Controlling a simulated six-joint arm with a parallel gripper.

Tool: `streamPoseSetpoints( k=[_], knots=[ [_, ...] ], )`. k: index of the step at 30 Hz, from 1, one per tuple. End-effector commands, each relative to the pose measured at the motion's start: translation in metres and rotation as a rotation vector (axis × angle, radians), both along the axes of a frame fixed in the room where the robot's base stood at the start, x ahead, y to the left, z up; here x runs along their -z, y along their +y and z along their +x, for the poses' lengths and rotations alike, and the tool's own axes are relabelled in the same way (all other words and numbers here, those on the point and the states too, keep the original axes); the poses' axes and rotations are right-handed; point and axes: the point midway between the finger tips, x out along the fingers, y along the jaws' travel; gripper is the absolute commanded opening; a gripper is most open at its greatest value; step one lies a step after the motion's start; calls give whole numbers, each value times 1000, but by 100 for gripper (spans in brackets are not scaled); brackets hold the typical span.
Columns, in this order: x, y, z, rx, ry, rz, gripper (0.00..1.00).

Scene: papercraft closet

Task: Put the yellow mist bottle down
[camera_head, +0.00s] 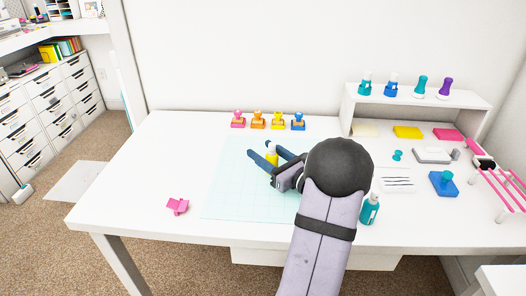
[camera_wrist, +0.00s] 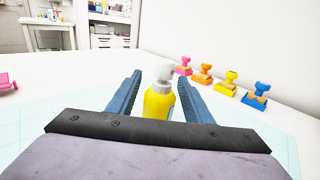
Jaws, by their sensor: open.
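The yellow mist bottle (camera_wrist: 158,102) has a white spray top and stands upright on the pale teal cutting mat (camera_head: 235,205). In the head view, the bottle (camera_head: 271,158) is partly hidden by my gripper (camera_head: 259,149). My gripper is open, with its blue fingers on either side of the bottle. In the wrist view, a gap shows between the bottle and the left finger; the right finger is close to the bottle, and I cannot tell whether it touches. The bottle's base is hidden in the wrist view by my gripper's body.
Several coloured stamps (camera_head: 258,120) stand in a row behind the mat. A teal bottle (camera_head: 370,209) stands right of my arm. A white shelf (camera_head: 430,97) holds bottles at right.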

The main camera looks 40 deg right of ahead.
Motion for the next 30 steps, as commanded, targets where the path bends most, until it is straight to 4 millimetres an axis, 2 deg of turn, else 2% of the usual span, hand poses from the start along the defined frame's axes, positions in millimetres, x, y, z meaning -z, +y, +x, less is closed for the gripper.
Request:
streamPoseSetpoints(
  k=[6,12,14,16,27,30],
  knots=[
    [0,-1,-29,3,0,0,46],
    [0,0,-46,1,0,0,46],
    [0,0,-48,1,-1,0,46],
    [0,0,-49,0,-1,0,38],
    [0,0,-48,0,-1,0,38],
    [-6,0,-48,2,-7,1,38]
  ],
)
